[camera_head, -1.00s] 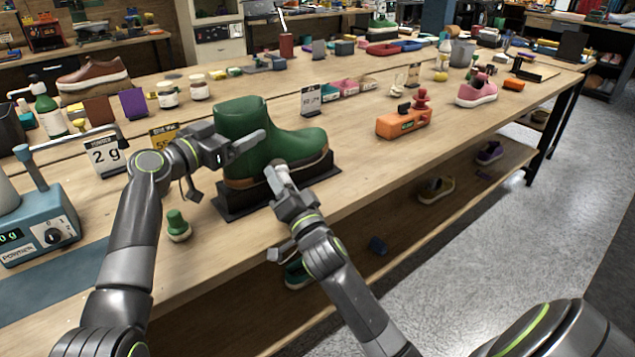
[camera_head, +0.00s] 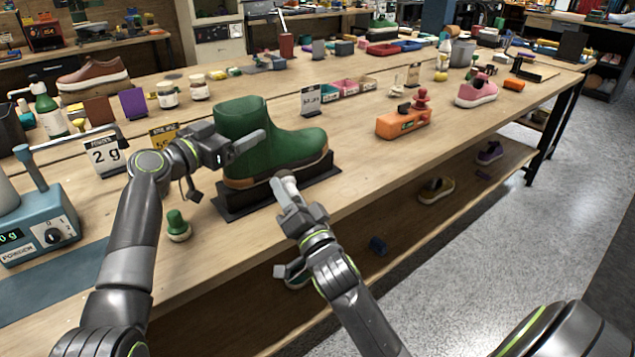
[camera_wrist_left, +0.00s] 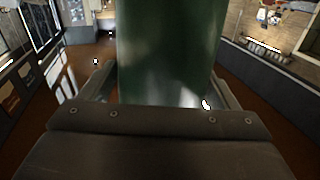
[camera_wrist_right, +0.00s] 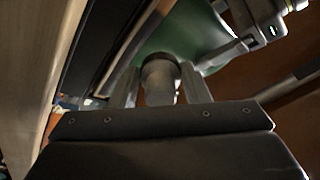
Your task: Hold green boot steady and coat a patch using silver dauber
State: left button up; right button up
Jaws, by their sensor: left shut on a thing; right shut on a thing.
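The green boot (camera_head: 282,150) stands upright on a dark stand (camera_head: 324,184), its toe to the right. My left gripper (camera_head: 243,146) is shut on the boot's shaft, which fills the middle of the left wrist view (camera_wrist_left: 170,50). My right gripper (camera_head: 284,192) is low in front of the boot, at the near side of the stand. It is shut on the silver dauber, a round grey piece between the fingers in the right wrist view (camera_wrist_right: 159,76). The dauber's tip points toward the boot; whether it touches the boot I cannot tell.
A small green-topped brush (camera_head: 178,226) stands on the table left of the stand. A blue powder scale (camera_head: 38,228) is at the left. An orange box (camera_head: 404,122) and a pink shoe (camera_head: 476,92) lie to the right. The table's front edge runs below my right gripper.

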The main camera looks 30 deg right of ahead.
jog(key=shift+s, duration=0.35)
jog(key=s+d, duration=0.3)
jog(key=d, duration=0.2)
jog(key=shift+d, duration=0.4)
jog(key=shift+s, duration=0.1)
pick_arm(q)
jog(key=o, duration=1.2)
